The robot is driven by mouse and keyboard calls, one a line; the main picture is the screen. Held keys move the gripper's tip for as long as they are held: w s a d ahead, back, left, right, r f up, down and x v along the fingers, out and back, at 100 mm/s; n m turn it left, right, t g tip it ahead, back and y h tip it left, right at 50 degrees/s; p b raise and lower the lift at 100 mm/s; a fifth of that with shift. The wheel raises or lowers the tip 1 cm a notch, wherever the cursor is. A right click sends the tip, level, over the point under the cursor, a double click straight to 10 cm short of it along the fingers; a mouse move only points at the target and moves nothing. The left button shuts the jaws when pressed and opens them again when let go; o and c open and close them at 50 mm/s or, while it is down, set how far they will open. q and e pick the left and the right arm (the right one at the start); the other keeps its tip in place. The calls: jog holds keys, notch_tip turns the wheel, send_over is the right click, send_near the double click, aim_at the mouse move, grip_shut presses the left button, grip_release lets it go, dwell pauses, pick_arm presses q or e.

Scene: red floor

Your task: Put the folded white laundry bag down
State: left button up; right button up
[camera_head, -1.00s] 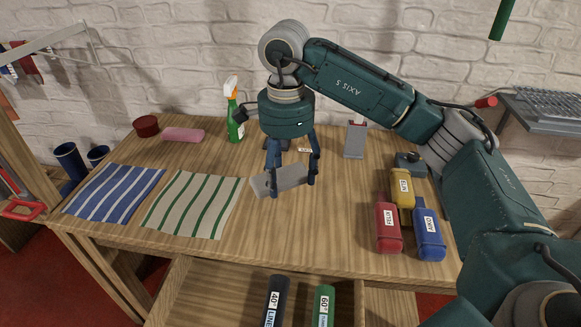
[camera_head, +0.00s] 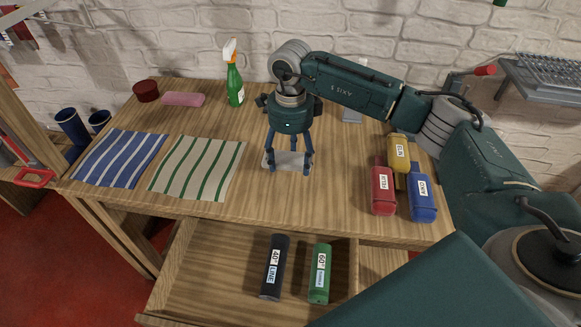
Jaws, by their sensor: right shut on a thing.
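The folded white laundry bag (camera_head: 289,159) is a flat, pale grey-white piece in the middle of the tabletop. My right gripper (camera_head: 290,169) points straight down with its blue fingers on either side of the bag and is shut on it. The bag looks flat and level, at or very near the wood; I cannot tell whether it touches. The fingers and palm hide parts of it. My left gripper is not in view.
A green-striped cloth (camera_head: 196,168) and a blue-striped cloth (camera_head: 120,158) lie left. An open drawer (camera_head: 215,262) below holds a black (camera_head: 274,267) and a green bottle (camera_head: 319,274). Wood around the bag is bare.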

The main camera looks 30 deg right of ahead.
aim_at(291, 181)
notch_tip(291, 181, down, 5)
jog(key=shift+r+p, duration=0.1)
jog(key=shift+p, duration=0.45)
jog(key=shift+f, duration=0.3)
jog(key=shift+f, duration=0.2)
jog(key=o, duration=1.2)
jog(key=shift+r, duration=0.1)
